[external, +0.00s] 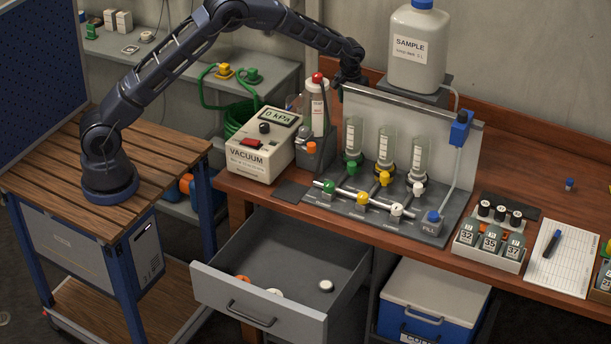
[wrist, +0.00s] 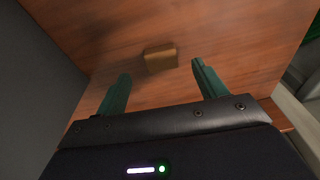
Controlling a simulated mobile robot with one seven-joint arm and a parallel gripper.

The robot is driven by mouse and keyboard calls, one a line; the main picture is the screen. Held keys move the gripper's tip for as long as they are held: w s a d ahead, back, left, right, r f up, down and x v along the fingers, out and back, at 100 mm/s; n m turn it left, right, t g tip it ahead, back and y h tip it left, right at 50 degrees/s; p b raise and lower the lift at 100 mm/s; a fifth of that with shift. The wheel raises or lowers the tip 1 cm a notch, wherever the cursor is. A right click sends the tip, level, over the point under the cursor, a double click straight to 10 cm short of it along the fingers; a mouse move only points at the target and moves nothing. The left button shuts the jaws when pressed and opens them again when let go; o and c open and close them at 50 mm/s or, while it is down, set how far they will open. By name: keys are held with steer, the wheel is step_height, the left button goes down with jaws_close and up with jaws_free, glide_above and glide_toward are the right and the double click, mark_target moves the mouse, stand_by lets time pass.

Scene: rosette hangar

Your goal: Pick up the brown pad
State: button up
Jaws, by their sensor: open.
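The brown pad (wrist: 160,57) is a small tan-brown block on the reddish wooden bench top in the wrist view. My gripper (wrist: 160,71) is open, with its two green fingers spread and nothing between them. The pad lies a little beyond the fingertips, roughly centred between them, and is not gripped. In the external view the end of my arm reaches down behind the upright grey panel (external: 400,108) of the tube rig. That panel hides the fingers and the pad there.
The vacuum gauge box (external: 262,145) and a bottle holder (external: 316,150) stand left of the rig. The SAMPLE jug (external: 417,50) stands on a raised stand at its back. A grey wall (wrist: 38,85) rises close on the left in the wrist view. An open drawer (external: 260,315) juts out below.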

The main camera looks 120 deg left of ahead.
steer(key=f, duration=0.2)
steer(key=a+f, duration=0.1)
steer(key=f, duration=0.2)
steer(key=shift+a, duration=0.2)
steer(key=shift+r, duration=0.1)
steer(key=c, duration=1.1)
steer(key=shift+o, duration=0.2)
